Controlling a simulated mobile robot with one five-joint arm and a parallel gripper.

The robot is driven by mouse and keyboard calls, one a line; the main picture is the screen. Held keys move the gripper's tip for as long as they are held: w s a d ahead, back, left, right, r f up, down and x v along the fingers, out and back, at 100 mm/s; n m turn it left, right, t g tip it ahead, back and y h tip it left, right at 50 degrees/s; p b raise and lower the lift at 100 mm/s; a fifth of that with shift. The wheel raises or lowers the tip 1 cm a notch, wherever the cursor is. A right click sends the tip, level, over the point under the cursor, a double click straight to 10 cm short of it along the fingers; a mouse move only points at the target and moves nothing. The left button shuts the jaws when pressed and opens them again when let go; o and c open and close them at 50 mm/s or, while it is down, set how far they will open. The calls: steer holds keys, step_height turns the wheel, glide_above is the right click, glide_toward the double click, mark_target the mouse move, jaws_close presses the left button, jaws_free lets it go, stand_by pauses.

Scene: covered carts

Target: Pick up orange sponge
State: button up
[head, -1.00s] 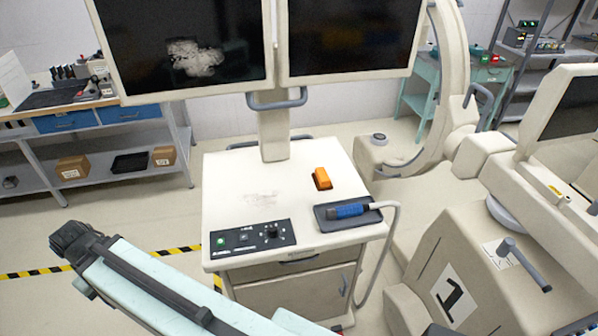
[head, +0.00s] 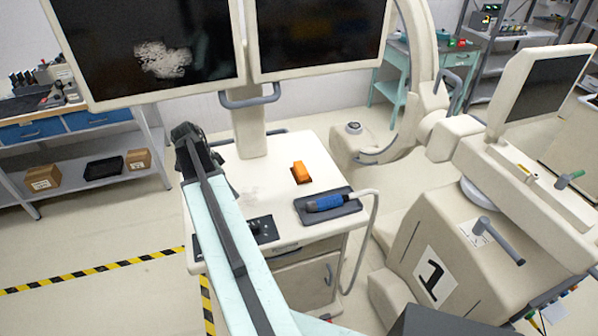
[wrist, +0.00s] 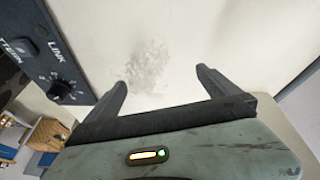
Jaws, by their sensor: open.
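The orange sponge (head: 300,172) lies on the white top of the cart (head: 315,157), right of its middle, behind a dark tray. My gripper is over the left part of the cart top in the head view, left of the sponge, where my arm hides its fingers. In the wrist view my gripper (wrist: 162,88) is open, with two dark fingers apart and nothing between them. A grey smudge (wrist: 148,68) on the cart top shows beyond the fingers. The sponge is not in the wrist view.
A black control panel (wrist: 62,60) is on the cart's front left. Two monitors (head: 320,35) stand over the cart's back. A beige machine (head: 430,225) stands to the right.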

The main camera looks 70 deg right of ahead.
mark_target(300, 167)
steer(key=s+d+m, duration=0.2)
steer(key=s+d, duration=0.1)
steer(key=s+d+m, duration=0.1)
steer(key=d, duration=0.1)
steer(key=shift+s+d+r+g, duration=0.1)
steer(key=shift+s+r+g, duration=0.15)
steer(key=shift+g, duration=0.15)
steer(key=s+d, duration=0.3)
steer(key=s, duration=0.1)
steer(key=s+d, duration=0.7)
steer(key=s, duration=0.1)
steer(key=shift+s+d, duration=0.2)
steer(key=shift+s, duration=0.15)
steer(key=shift+s+d, duration=1)
steer(key=shift+s, duration=0.25)
steer(key=b+x, duration=0.3)
steer(key=shift+f, duration=0.15)
steer(key=c, duration=1.2)
